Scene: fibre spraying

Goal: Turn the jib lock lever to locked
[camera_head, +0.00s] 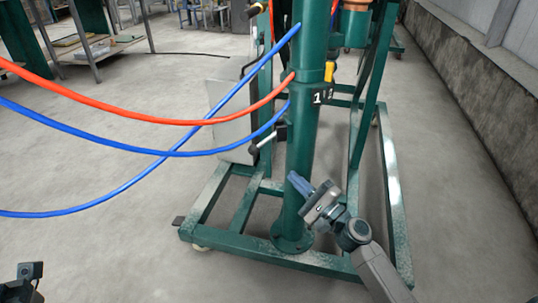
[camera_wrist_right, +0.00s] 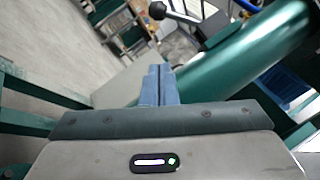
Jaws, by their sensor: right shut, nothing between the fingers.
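A lever with a black ball knob (camera_head: 254,149) and a pale metal rod sticks out to the left of the green column (camera_head: 301,140). I take it for the jib lock lever; its locked or unlocked marking cannot be read. The knob also shows at the top of the right wrist view (camera_wrist_right: 157,10), beyond the fingers. My right gripper (camera_head: 294,178) is shut and empty, its blue fingers in front of the lower column, below and right of the lever. The fingers show together in the wrist view (camera_wrist_right: 158,72). Part of my left gripper (camera_head: 30,271) shows at the lower left; its fingers are unclear.
Red (camera_head: 150,118) and blue (camera_head: 120,205) hoses sweep from the left to the column. A green base frame (camera_head: 240,243) surrounds the column's foot. A yellow handle (camera_head: 329,72) sits higher on the column. A grey panel (camera_head: 232,122) stands behind.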

